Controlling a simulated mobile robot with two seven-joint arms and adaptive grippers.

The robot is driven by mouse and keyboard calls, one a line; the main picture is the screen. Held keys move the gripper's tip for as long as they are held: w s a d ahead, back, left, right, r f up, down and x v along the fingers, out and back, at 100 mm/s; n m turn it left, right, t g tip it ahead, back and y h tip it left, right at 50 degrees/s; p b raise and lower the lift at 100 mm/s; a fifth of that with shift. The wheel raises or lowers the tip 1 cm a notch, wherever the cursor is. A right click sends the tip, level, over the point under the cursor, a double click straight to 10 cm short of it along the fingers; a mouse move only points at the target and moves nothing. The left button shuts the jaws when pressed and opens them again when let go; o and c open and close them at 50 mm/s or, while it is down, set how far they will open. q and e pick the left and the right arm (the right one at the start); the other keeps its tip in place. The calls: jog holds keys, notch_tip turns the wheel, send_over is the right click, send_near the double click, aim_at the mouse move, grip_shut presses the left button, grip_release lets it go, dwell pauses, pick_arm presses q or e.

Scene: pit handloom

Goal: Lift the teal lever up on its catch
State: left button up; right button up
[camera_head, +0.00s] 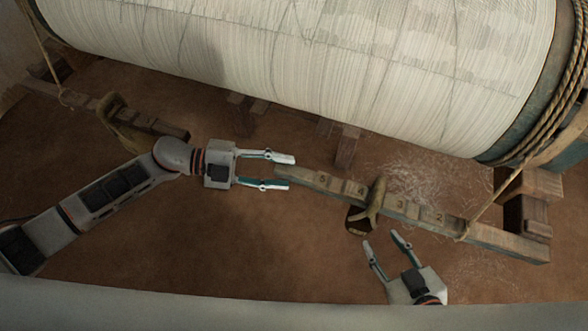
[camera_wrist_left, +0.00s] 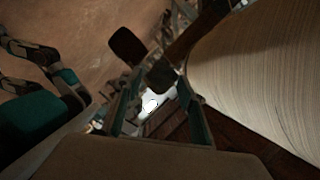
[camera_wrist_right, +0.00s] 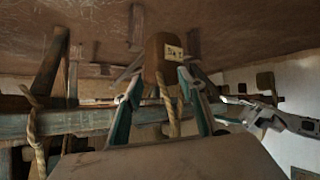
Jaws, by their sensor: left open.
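A long numbered bar, worn grey-green, looks like the teal lever (camera_head: 419,214). In the head view it slopes down to the right, and it also crosses the right wrist view (camera_wrist_right: 75,123). A dark weight (camera_head: 360,220) hangs from it by a loop between marks 4 and 3; the right wrist view shows its label (camera_wrist_right: 165,55). My left gripper (camera_head: 283,172) is open, its tips at the bar's left end; contact is unclear. My right gripper (camera_head: 385,242) is open and empty below the weight, apart from it. I cannot make out the catch.
A large roll of pale warp (camera_head: 300,60) fills the top. A rope (camera_head: 495,203) runs to the bar near its right end, beside wooden blocks (camera_head: 530,205). A second bar with a weight (camera_head: 117,112) is at left. The brown floor below is mostly clear.

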aim_at(294, 173)
pick_arm(q)
jog(key=shift+x, duration=1.8)
pick_arm(e)
jog(key=shift+f, duration=0.1)
